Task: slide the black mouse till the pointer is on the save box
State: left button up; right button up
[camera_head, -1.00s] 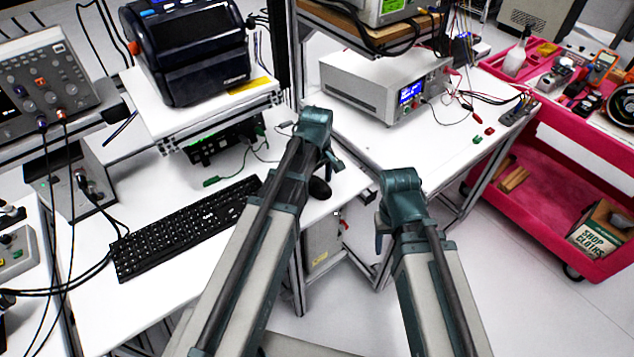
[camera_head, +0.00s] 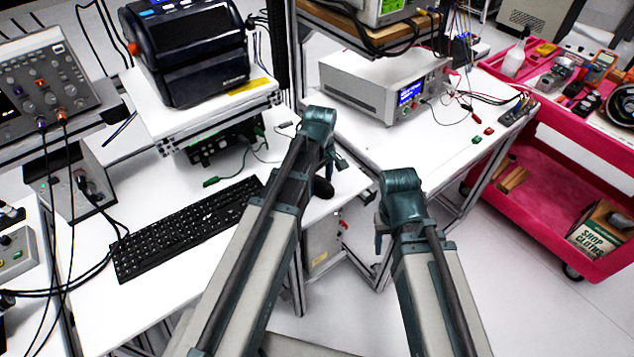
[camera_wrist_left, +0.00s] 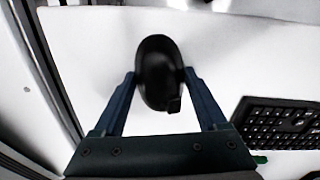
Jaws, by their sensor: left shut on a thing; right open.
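The black mouse (camera_wrist_left: 158,68) lies on the white desk between the two blue fingers of my left gripper (camera_wrist_left: 160,82), which is shut on its sides. In the head view the mouse (camera_head: 323,188) shows only in part, behind my left gripper (camera_head: 330,158). My right gripper (camera_head: 379,228) hangs open and empty, to the right of the desk edge. I see no screen with a pointer or a save box in these views.
A black keyboard (camera_head: 180,228) lies left of the mouse and also shows in the left wrist view (camera_wrist_left: 280,125). A black printer (camera_head: 190,52) stands on a shelf behind. A white power supply (camera_head: 385,85) sits on the right bench. White desk surface around the mouse is clear.

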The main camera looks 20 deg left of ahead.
aim_at(344, 180)
pick_arm(q)
jog(key=shift+w+d, duration=1.3)
jog(key=shift+d, duration=0.25)
jog(key=shift+w+d, duration=1.25)
jog(key=shift+d, duration=0.3)
jog(key=o, duration=1.3)
jog(key=shift+o, duration=0.2)
jog(key=shift+r, duration=0.1)
notch_tip(344, 180, up, 14)
jog(key=p, duration=1.3)
jog(key=shift+f+p, duration=0.2)
jog(key=shift+p, duration=0.2)
